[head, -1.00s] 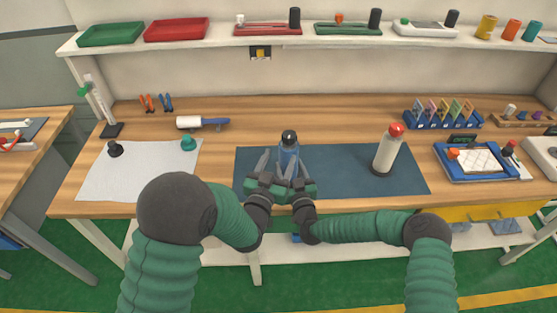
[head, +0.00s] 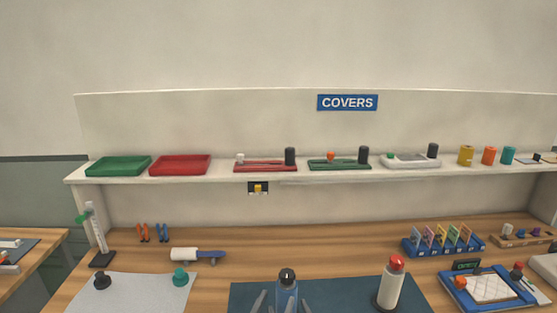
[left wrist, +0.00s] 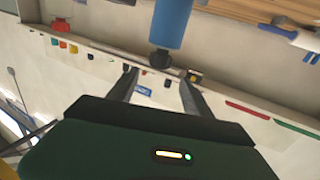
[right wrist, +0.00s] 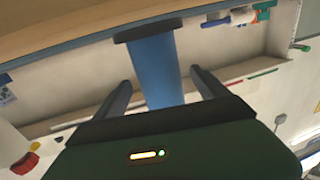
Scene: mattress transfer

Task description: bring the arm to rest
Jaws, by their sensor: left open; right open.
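A blue bottle (head: 287,292) with a black cap stands upright on the dark blue mat (head: 340,295) at the bottom of the head view. My left gripper (head: 265,303) and right gripper (head: 303,303) show only by their grey fingertips, on either side of the bottle. In the left wrist view my left gripper (left wrist: 158,80) is open, with the bottle (left wrist: 172,22) past its fingertips. In the right wrist view my right gripper (right wrist: 160,78) is open, and the bottle (right wrist: 155,72) appears between its fingers. Contact cannot be told. My arms are out of the head view.
A white bottle with a red cap (head: 390,285) stands right of the blue bottle. A pale mat (head: 140,292) with knobs lies left. A white-and-blue tool (head: 198,254) lies behind. A shelf (head: 330,177) with trays runs along the back, under a COVERS sign (head: 347,102).

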